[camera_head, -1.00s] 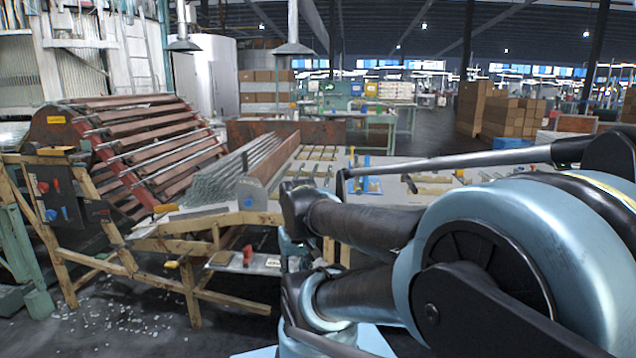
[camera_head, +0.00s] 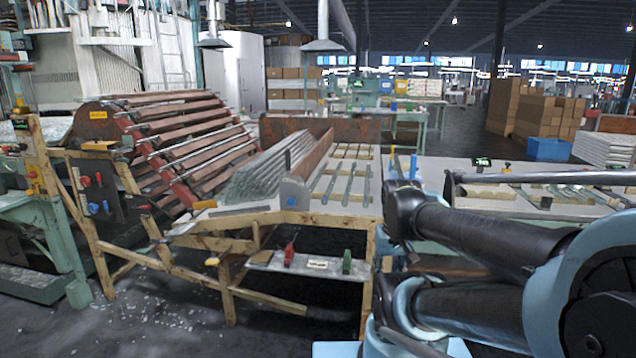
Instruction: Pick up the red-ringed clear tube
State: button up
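A bundle of clear glass tubes (camera_head: 258,172) lies in a sloping trough at the middle of the bench. Several separate tubes (camera_head: 350,185) lie apart on pale wooden strips just right of it. More long tubes (camera_head: 562,188) lie on the bench at the right, partly behind my arm. I cannot make out a red ring on any tube at this size. My arm fills the lower right of the view. My gripper is not in view.
A slatted inclined rack (camera_head: 175,140) stands left of the bench. A wooden frame (camera_head: 225,285) and a low shelf with clamps (camera_head: 310,263) stick out in front. Glass shards (camera_head: 165,310) lie on the floor. Cardboard boxes (camera_head: 550,115) and a blue bin (camera_head: 548,148) stand behind at right.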

aim_at(312, 186)
jog(key=z, duration=0.05)
jog(key=i, duration=1)
jog(key=u, duration=0.05)
